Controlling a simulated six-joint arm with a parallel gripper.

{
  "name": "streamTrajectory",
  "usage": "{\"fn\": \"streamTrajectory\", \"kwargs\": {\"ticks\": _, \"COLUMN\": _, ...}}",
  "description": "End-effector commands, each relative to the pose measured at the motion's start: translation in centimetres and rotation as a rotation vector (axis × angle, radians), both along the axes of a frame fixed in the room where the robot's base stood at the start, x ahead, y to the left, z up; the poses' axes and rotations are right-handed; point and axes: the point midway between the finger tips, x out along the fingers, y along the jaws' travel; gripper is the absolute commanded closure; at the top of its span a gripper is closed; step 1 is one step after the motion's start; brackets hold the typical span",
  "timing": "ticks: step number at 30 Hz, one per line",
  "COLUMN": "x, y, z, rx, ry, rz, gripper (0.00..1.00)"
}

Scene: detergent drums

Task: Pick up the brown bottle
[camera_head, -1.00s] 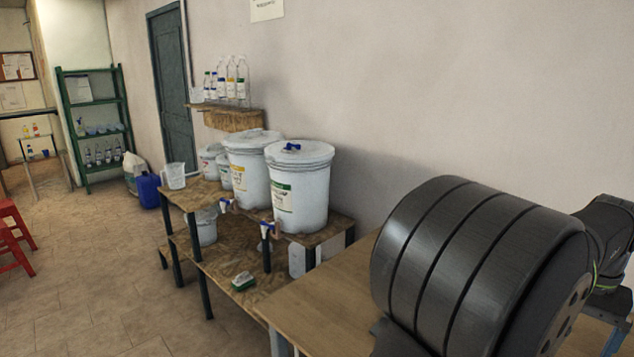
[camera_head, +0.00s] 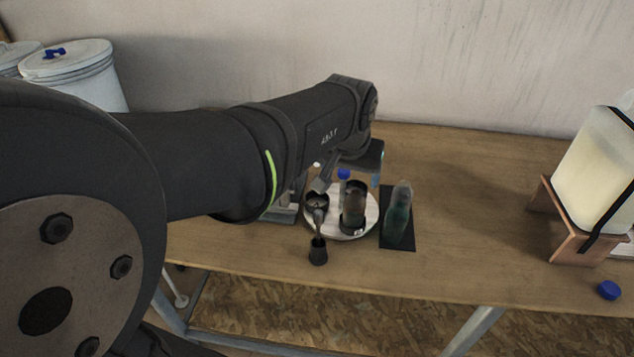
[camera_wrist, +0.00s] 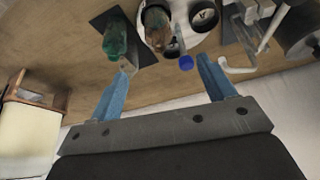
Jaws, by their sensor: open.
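A brown bottle (camera_head: 354,200) stands on a round white tray (camera_head: 331,230) on the table, with a dark object around or in front of its base. In the head view my arm reaches behind the tray and mostly hides my gripper; a bit of blue finger (camera_head: 377,180) shows.
A green bottle (camera_head: 400,215) stands on a black mat (camera_head: 398,246) right of the tray. A dark cup (camera_head: 317,205), a small black container (camera_head: 318,252) and a blue cap (camera_head: 344,173) are close by. A canister (camera_head: 594,165) in a wooden stand is far right; table between is clear.

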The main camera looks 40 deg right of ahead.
Motion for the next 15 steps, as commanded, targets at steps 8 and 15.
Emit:
{"fn": "streamTrajectory", "kwargs": {"ticks": 8, "x": 1.0, "y": -1.4, "z": -4.7, "rx": 0.004, "ry": 0.002, "rz": -0.002, "gripper": 0.25}}
{"fn": "streamTrajectory", "kwargs": {"ticks": 15, "x": 2.0, "y": -2.9, "z": -8.8, "rx": 0.003, "ry": 0.001, "rz": -0.001, "gripper": 0.25}}
